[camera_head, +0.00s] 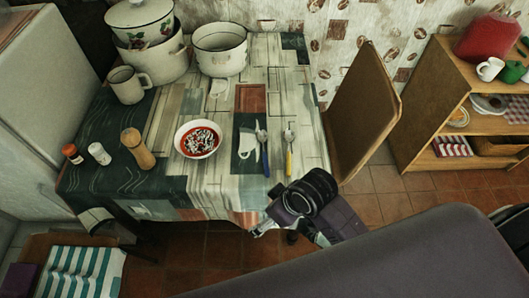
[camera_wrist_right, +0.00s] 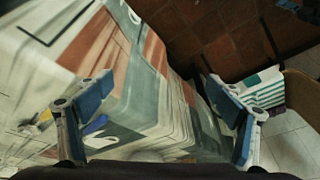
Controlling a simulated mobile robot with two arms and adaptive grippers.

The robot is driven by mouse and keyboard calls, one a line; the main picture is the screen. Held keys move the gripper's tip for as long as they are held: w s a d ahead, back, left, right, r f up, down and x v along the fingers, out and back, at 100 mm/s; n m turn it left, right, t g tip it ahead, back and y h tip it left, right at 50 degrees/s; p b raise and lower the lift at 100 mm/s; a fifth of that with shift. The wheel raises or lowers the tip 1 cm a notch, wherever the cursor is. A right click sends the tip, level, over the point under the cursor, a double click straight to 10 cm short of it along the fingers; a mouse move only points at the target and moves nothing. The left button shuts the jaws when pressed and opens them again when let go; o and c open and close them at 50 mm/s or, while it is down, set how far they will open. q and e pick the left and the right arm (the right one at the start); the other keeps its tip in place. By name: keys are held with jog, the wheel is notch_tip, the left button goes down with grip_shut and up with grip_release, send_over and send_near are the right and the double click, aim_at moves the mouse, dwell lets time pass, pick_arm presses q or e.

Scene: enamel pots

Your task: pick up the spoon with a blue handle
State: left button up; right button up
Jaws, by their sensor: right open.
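The spoon with a blue handle (camera_head: 265,160) lies on the table's right part, its handle toward the front edge. A spoon with a yellow handle (camera_head: 289,158) lies just to its right. My right gripper (camera_head: 260,229) is at the table's front edge, in front of the spoons and apart from them. In the right wrist view my right gripper (camera_wrist_right: 158,88) is open with nothing between its fingers. A bit of blue (camera_wrist_right: 97,124), which looks like the blue handle, shows by the left finger and is partly hidden by it. My left gripper is not in view.
A bowl (camera_head: 198,139) stands left of the spoons on the cloth-covered table (camera_head: 225,185). A chair (camera_head: 362,105) is at the right edge.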

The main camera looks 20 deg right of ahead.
aim_at(267, 163)
jog(key=w+r+n+g, duration=0.1)
jog(key=w+r+n, duration=0.1)
jog(key=w+n, duration=0.1)
jog(key=w+r+n, duration=0.2)
jog(key=w+n, duration=0.1)
jog(key=w, duration=0.1)
jog(key=w+a+r+n+g+h, duration=0.1)
jog(key=w+r+n, duration=0.1)
jog(key=w, duration=0.2)
jog(key=shift+w+r+n+g, duration=0.2)
jog(key=shift+n+g, duration=0.1)
jog(key=shift+n, duration=0.1)
jog(key=shift+n+g+h, duration=0.3)
jog(key=shift+n+h, duration=0.2)
jog(key=shift+h, duration=0.3)
jog(key=w+d+r, duration=0.2)
jog(key=d, duration=0.1)
jog(key=w+d+r, duration=0.1)
jog(key=w+d, duration=0.1)
jog(key=shift+w+d+r, duration=0.1)
jog(key=shift+d+r, duration=0.1)
jog(key=shift+r, duration=0.05)
jog(key=shift+w+d, duration=0.1)
jog(key=shift+d, duration=0.05)
jog(key=shift+f, duration=0.35)
jog(key=f, duration=0.3)
jog(key=f+p, duration=0.1)
jog(key=f, duration=0.3)
jog(key=shift+a, duration=0.2)
jog(key=shift+c, duration=0.7)
